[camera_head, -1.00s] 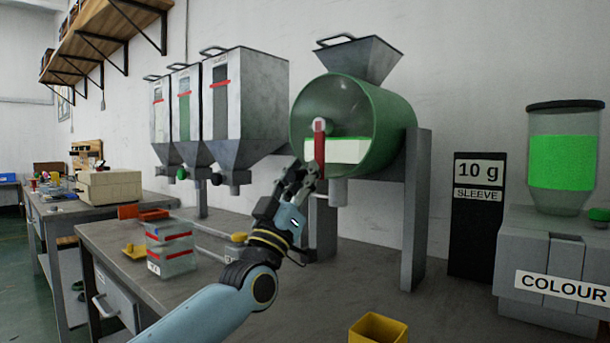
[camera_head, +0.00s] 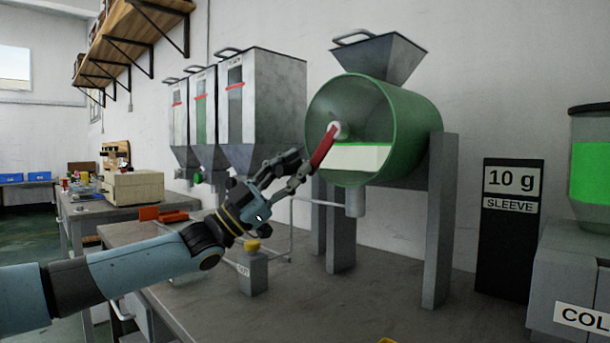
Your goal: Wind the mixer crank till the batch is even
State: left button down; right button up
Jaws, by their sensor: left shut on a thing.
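The mixer is a green drum (camera_head: 420,122) with a grey hopper (camera_head: 378,58) on top, held between grey uprights. Through its clear front I see a pale cream batch (camera_head: 362,158) filling the lower part, with a thin green line along its top. The red crank (camera_head: 323,147) runs from the white hub (camera_head: 334,129) down and to the left. My left gripper (camera_head: 307,169) is shut on the crank's lower end, in front of the drum's lower left rim. The fingers hide the grip itself.
Several grey hoppers (camera_head: 262,98) hang left of the mixer. A small grey box with a yellow top (camera_head: 252,268) stands on the bench below my arm. A black "10 g SLEEVE" sign (camera_head: 508,228) and the colour unit (camera_head: 572,285) stand right. The bench front (camera_head: 370,300) is mostly clear.

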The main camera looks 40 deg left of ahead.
pick_arm(q)
notch_tip(320, 180, up, 15)
jog(key=d+m+g+y+p, duration=0.1)
jog(key=m+g+y+p, duration=0.4)
jog(key=m+g+p, duration=0.7)
jog(key=shift+m+p, duration=1.35)
jog(key=shift+m, duration=1.95)
pick_arm(e)
jog(key=w+r, duration=0.3)
jog(key=r, duration=1.1)
jog(key=shift+r+t, duration=0.3)
jog(key=shift+r, duration=0.1)
pick_arm(q)
jog(key=shift+d, duration=0.15)
pick_arm(e)
jog(key=shift+a, duration=0.1)
pick_arm(q)
jog(key=c, duration=1.2)
grip_release()
jog(key=shift+f+g, duration=0.1)
jog(key=shift+g, duration=0.2)
